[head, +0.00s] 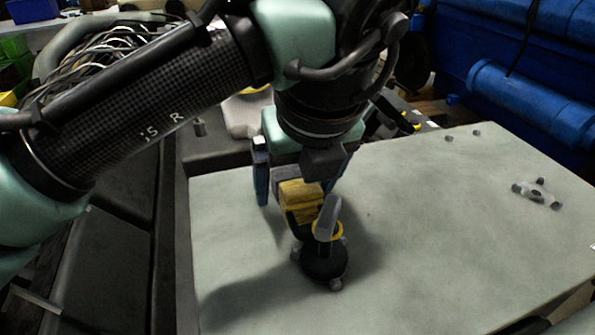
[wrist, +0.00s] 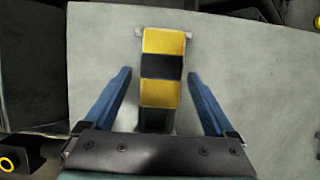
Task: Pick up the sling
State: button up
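The sling appears to be the yellow-and-black banded piece (head: 301,200) standing on the pale green worktop, left of its middle. In the wrist view the banded piece (wrist: 160,94) lies centred between my fingers, with small grey ends at its far edge. In the head view a black round part with a yellow ring and grey stub stands at its near side; I cannot tell if they are one thing. My gripper (head: 297,196) is open, its blue fingers on either side of the piece. In the wrist view my gripper (wrist: 160,74) shows a gap on both sides.
The pale worktop (head: 440,230) is clear to the right, apart from a small grey fitting with dark ends (head: 537,193) and small dark knobs near the back edge. Blue machinery (head: 530,95) stands behind on the right. Dark panels lie left of the worktop.

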aim_at(298, 181)
grip_shut()
dwell(0.3)
notch_tip(298, 181, up, 10)
jog(key=shift+r+p, duration=0.15)
jog(key=shift+p, duration=0.5)
jog(key=shift+r+p, duration=0.55)
jog(key=shift+p, duration=0.1)
jog(key=shift+r+p, duration=0.55)
jog(key=shift+p, duration=0.2)
notch_tip(298, 181, up, 3)
jog(key=p, duration=0.4)
jog(key=shift+f, duration=0.15)
